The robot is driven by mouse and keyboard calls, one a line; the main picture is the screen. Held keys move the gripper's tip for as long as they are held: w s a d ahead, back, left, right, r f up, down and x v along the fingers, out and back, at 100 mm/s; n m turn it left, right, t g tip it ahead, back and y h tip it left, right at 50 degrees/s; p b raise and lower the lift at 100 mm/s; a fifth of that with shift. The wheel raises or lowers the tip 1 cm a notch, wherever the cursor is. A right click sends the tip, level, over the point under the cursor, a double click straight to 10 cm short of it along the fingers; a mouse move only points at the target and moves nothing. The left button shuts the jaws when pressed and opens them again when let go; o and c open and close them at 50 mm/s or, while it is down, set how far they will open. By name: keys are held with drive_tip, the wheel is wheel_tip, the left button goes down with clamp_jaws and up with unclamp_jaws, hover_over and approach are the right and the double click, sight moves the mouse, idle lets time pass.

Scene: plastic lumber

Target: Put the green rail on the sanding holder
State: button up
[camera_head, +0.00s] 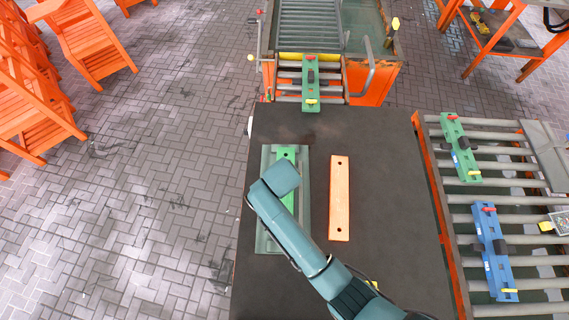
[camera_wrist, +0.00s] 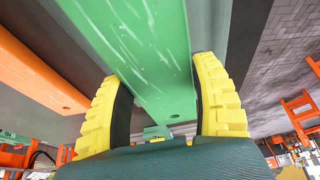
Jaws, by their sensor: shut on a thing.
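The green rail (camera_head: 288,154) shows in the head view over a grey-green tray (camera_head: 264,230) on the dark table, partly hidden by my arm. I cannot tell whether it touches the tray. In the wrist view my gripper (camera_wrist: 160,112) has its yellow ribbed fingers on either side of the green rail (camera_wrist: 140,50), shut on it. In the head view the fingers are hidden under my arm. No label marks the sanding holder. A green fixture with red and yellow knobs (camera_head: 311,85) sits on the rollers beyond the table; another green fixture (camera_head: 460,150) sits on the right rollers.
An orange rail (camera_head: 339,200) lies right of the tray; it also shows in the wrist view (camera_wrist: 35,72). A blue fixture (camera_head: 494,252) lies on the right rollers (camera_head: 525,220). The dark table (camera_head: 385,160) has bare room right of the orange rail. Orange chairs (camera_head: 85,40) stand at left.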

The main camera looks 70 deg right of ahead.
drive_tip(key=shift+w+d+f, duration=0.1)
drive_tip(key=shift+f, duration=1.55)
drive_tip(key=shift+f, duration=0.1)
drive_tip(key=o, duration=1.2)
drive_tip(key=shift+f, duration=0.1)
drive_tip(key=shift+o, duration=0.2)
drive_tip(key=p+v, duration=0.1)
drive_tip(key=v, duration=1.1)
drive_tip(key=shift+p, duration=0.3)
